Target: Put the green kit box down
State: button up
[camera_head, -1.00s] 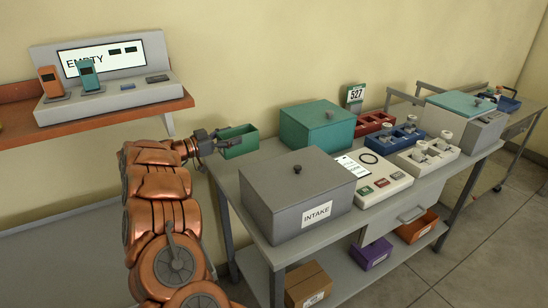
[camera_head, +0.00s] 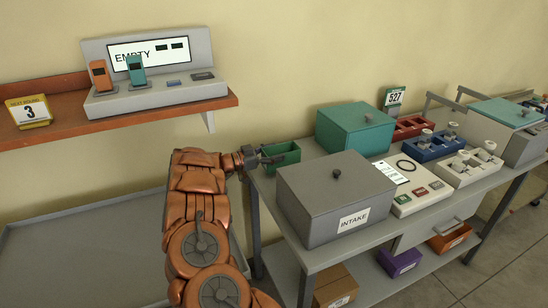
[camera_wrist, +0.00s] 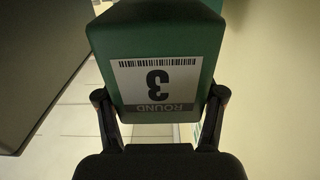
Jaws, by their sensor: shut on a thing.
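In the wrist view the green kit box (camera_wrist: 155,35) fills the top middle, with a label reading ROUND 3 upside down. The dark fingers of my gripper (camera_wrist: 160,110) close on its two sides. I cannot tell whether its bottom touches the table.
A grey INTAKE box (camera_head: 335,200) and a teal lidded box (camera_head: 355,127) stand close by on the table. An orange shelf (camera_head: 70,128) holds a console reading EMPTY (camera_head: 150,70) and a yellow NEXT ROUND 3 sign (camera_head: 29,112). A bare grey surface (camera_head: 90,250) lies at lower left.

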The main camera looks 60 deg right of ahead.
jog(key=shift+f, duration=1)
jog(key=shift+f, duration=0.2)
jog(key=o, duration=1.2)
